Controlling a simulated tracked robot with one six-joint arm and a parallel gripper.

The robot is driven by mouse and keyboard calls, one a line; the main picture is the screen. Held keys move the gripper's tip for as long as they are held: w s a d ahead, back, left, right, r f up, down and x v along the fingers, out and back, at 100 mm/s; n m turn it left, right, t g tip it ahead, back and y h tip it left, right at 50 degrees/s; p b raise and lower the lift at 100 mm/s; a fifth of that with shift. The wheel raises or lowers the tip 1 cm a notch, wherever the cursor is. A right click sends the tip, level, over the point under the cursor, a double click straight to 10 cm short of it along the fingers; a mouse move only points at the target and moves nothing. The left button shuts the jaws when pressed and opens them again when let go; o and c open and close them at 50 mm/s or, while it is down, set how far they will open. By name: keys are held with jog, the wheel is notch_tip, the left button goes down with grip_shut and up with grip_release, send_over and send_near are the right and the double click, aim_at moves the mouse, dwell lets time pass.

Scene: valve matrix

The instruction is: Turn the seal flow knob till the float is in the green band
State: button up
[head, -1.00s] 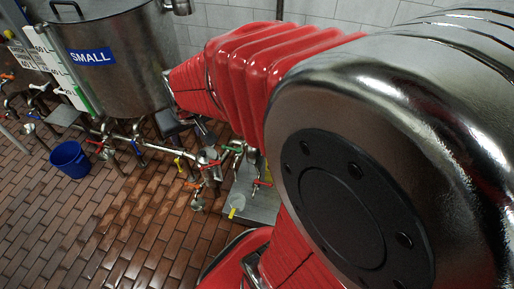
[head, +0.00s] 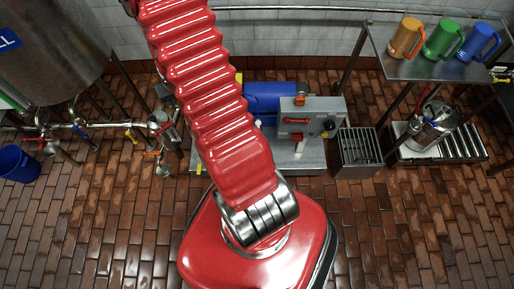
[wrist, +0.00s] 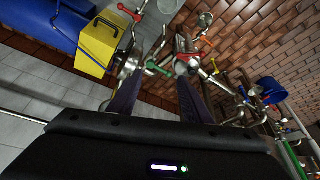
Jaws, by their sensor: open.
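In the head view, a grey equipment box (head: 313,112) stands on the metal base beside a blue motor (head: 268,98). It carries a red handle, an orange part on top and a round black part (head: 328,125). I cannot tell which part is the seal flow knob. The float and green band cannot be made out. In the wrist view, my gripper (wrist: 158,72) is open, with nothing held between its two dark fingers. Beyond the fingers are pipework, a green lever (wrist: 156,68) and a red lever (wrist: 129,12). My gripper is outside the head view.
A yellow box (wrist: 98,46) with a black handle is close left of my fingers. A steel tank (head: 55,50) stands at left, with a blue bucket (head: 17,164) nearby. A shelf (head: 415,66) holds three coloured mugs. The brick floor (head: 420,220) is open at front right.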

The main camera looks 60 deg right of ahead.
jog(key=s+d+f+m+g, duration=0.1)
jog(key=s+d+f, duration=0.1)
jog(key=s+f, duration=0.6)
jog(key=s+d+f+m+g+h, duration=0.1)
jog(key=s+d+f+m, duration=0.1)
jog(key=s+f, duration=0.6)
jog(key=s+d+f+m+h, duration=0.1)
jog(key=s+d+f, duration=0.3)
jog(key=s+f, duration=0.5)
jog(key=shift+f+m+g, duration=0.4)
jog(key=shift+f+m, duration=0.1)
jog(key=shift+f, duration=4.55)
jog(key=shift+f, duration=0.1)
jog(key=shift+d+x, duration=0.2)
jog(key=shift+x, duration=6.6)
jog(key=shift+c, duration=0.7)
jog(key=shift+w, duration=0.1)
jog(key=c, duration=0.9)
